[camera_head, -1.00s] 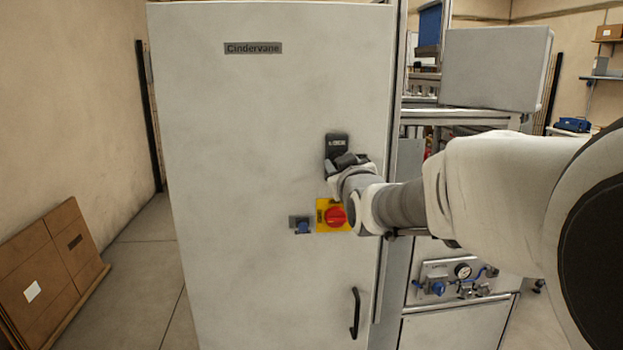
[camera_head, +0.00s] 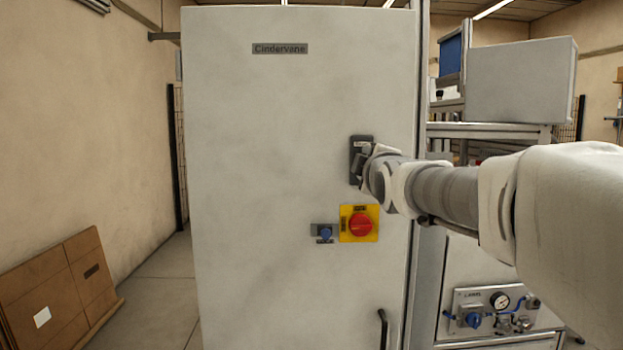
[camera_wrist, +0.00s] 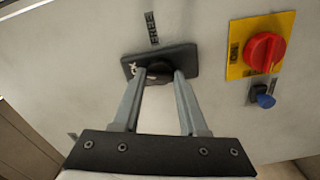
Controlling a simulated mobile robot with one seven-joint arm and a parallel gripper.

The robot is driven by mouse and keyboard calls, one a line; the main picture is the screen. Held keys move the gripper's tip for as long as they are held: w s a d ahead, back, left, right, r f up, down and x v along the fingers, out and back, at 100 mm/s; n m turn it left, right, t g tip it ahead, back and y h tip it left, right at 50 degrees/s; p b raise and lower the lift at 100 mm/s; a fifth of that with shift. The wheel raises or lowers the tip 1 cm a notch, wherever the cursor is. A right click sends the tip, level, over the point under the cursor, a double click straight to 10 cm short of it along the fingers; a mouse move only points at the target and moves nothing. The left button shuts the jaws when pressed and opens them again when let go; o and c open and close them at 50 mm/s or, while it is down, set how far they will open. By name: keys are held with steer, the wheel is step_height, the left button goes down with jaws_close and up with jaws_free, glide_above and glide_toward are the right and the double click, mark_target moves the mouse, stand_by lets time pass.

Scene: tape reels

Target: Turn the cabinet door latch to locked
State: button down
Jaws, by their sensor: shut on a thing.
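The tall pale cabinet door (camera_head: 290,140) fills the middle of the head view. Its latch is on a dark plate (camera_head: 355,174) near the door's right edge, and the plate also shows in the wrist view (camera_wrist: 187,57). My gripper (camera_head: 368,160) reaches it from the right. In the wrist view, my gripper's two grey fingers (camera_wrist: 160,76) are shut on the dark latch handle (camera_wrist: 158,68). The fingers and wrist partly hide the handle, so its exact angle is hard to tell. A "FREE" label (camera_wrist: 152,29) shows beside the plate.
Below the latch are a red rotary switch on a yellow plate (camera_head: 346,233) and a small blue knob (camera_head: 326,233). A black door handle (camera_head: 383,328) is lower down. A gauge panel (camera_head: 476,298) stands at right. Brown boards (camera_head: 55,290) lean at left.

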steer(key=shift+f+n+b, duration=0.15)
steer(key=shift+n+b, duration=1.2)
steer(key=shift+n, duration=0.25)
steer(key=shift+c, duration=2.2)
jaws_free()
steer(key=s+p, duration=0.1)
steer(key=s, duration=1.6)
steer(key=shift+s+p, duration=0.2)
steer(key=shift+p, duration=0.1)
